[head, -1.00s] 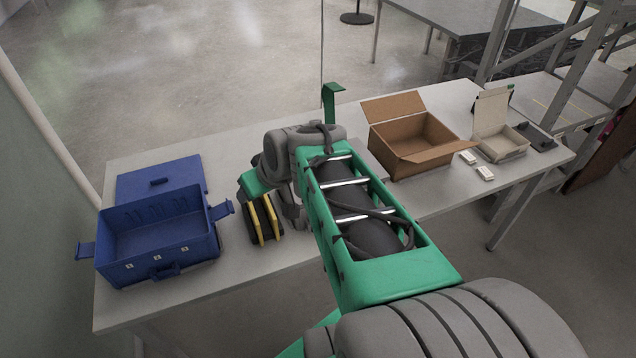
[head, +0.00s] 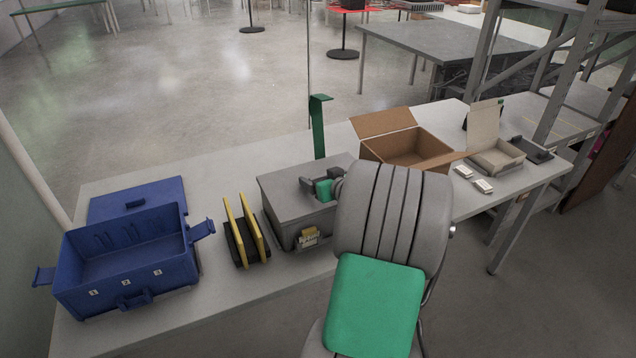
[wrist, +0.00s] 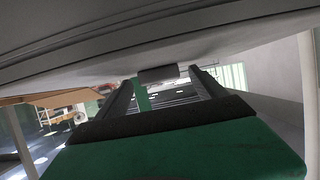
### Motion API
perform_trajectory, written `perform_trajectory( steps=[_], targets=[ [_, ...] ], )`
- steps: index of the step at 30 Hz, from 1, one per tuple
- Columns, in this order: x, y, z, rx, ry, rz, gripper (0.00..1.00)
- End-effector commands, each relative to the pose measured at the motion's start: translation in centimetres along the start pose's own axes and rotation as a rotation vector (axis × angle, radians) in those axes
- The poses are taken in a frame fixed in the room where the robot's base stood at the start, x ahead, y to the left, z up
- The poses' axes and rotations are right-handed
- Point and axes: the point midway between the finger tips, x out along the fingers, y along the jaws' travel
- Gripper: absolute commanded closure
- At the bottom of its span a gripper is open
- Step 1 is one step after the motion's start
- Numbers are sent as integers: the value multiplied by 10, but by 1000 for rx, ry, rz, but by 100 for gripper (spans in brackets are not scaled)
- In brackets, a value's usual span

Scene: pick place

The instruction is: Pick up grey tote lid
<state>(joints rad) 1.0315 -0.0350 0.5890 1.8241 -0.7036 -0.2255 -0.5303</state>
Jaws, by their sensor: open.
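The grey tote lid (head: 285,183) lies on top of a grey tote (head: 296,235) standing mid-table, left of my arm in the head view. My gripper (head: 312,187) is at the right part of the lid's top, low over it; my arm hides the tote's right side. In the wrist view my gripper (wrist: 163,80) has its two dark fingers apart. A small grey block, which looks like the lid's handle (wrist: 158,74), shows between the fingertips. I cannot tell whether the fingers touch it. A broad grey surface, seemingly the lid, fills the top of the wrist view.
A black-and-yellow holder (head: 246,232) stands close left of the tote. Farther left are an open blue tote (head: 128,262) and its blue lid (head: 140,194). A green upright post (head: 318,130) stands behind. An open cardboard box (head: 425,147) and a beige box (head: 495,158) are right.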

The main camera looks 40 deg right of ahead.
Motion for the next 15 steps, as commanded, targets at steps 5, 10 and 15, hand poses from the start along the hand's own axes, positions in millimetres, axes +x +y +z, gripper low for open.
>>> perform_trajectory(
  steps=[5,10,15],
  targets=[
    [0,0,0,0,0,0,20],
    [0,0,0,0,0,0,34],
    [0,0,0,0,0,0,48]
  ],
)
